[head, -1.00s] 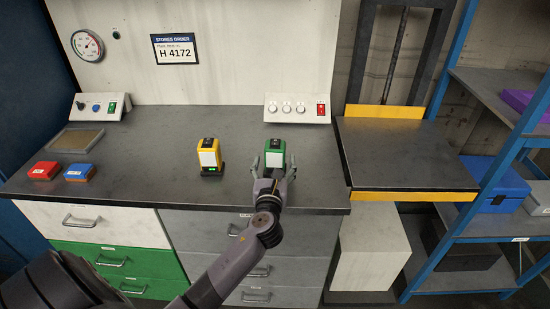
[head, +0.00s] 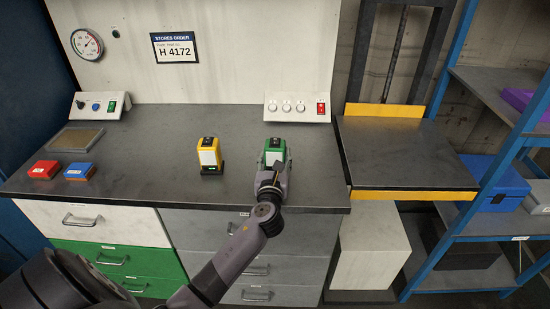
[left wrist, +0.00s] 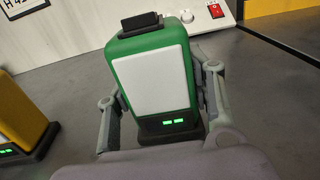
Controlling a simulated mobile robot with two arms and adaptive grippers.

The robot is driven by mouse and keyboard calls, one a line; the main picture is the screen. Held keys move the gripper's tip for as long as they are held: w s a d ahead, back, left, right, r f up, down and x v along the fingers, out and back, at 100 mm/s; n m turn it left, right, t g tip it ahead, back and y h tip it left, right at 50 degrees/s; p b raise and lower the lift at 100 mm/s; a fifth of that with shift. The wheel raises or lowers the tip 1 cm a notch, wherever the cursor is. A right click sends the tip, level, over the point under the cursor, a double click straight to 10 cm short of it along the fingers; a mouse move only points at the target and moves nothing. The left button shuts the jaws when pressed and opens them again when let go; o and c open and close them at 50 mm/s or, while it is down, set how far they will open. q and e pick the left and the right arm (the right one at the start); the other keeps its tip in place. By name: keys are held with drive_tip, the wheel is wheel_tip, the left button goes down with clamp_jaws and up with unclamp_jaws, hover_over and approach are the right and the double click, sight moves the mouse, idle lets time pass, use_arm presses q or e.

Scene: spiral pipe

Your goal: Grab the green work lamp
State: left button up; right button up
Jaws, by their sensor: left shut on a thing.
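The green work lamp (head: 274,149) stands upright on the grey bench top (head: 240,125). It has a white panel and a black base with green lights, clear in the left wrist view (left wrist: 152,82). My left gripper (head: 273,170) is at its front side. In the left wrist view its two fingers (left wrist: 160,115) stand on either side of the lamp's lower body, shut on it. The lamp's lower front is hidden by the gripper in the head view. My right gripper is not in view.
A yellow work lamp (head: 208,155) stands to the left, also partly seen in the left wrist view (left wrist: 18,115). Red (head: 44,169) and blue (head: 79,172) boxes lie at the bench's left. A white control box (head: 297,108) stands behind the green lamp.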

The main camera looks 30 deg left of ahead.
use_arm(q)
drive_tip(key=c, duration=0.5)
drive_tip(key=shift+r, duration=0.1)
drive_tip(key=shift+c, duration=0.5)
